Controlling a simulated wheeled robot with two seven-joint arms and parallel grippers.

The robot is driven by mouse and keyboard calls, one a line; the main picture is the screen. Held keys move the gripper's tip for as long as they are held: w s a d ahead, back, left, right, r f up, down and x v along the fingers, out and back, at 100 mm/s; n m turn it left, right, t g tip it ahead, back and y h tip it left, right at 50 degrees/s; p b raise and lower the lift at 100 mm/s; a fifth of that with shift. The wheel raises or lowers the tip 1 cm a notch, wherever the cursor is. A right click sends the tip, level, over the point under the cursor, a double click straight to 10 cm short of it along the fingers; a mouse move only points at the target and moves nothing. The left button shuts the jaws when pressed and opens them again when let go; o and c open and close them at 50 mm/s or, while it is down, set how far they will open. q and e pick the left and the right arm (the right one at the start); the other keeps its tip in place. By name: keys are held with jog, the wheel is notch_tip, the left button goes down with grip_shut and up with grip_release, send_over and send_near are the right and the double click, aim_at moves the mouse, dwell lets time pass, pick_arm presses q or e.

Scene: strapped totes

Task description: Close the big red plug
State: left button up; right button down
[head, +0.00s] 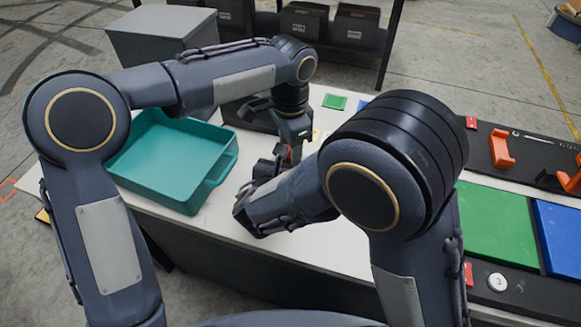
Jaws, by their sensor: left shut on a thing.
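My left gripper (291,142) reaches down over the white table at the middle of the view and is shut on a small red piece (287,155), which looks like the big red plug. Most of this piece is hidden by the fingers and my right arm, so its seat cannot be seen. My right gripper (266,174) is low over the table, just left of and nearer than the left one. Its fingers are partly covered by its own wrist, and their opening does not show clearly.
A teal tote (180,178) stands open and empty on the left of the white table (335,262). On the right a black panel carries orange latches (502,149), a green plate (495,222) and a blue plate (560,235). A grey box (150,40) and dark bins (303,20) stand behind.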

pick_arm(q)
jog(key=shift+d+m, duration=0.1)
jog(key=shift+m, duration=0.9)
jog(key=o, duration=1.1)
jog(key=shift+s, duration=0.1)
jog(key=shift+r, duration=2.3)
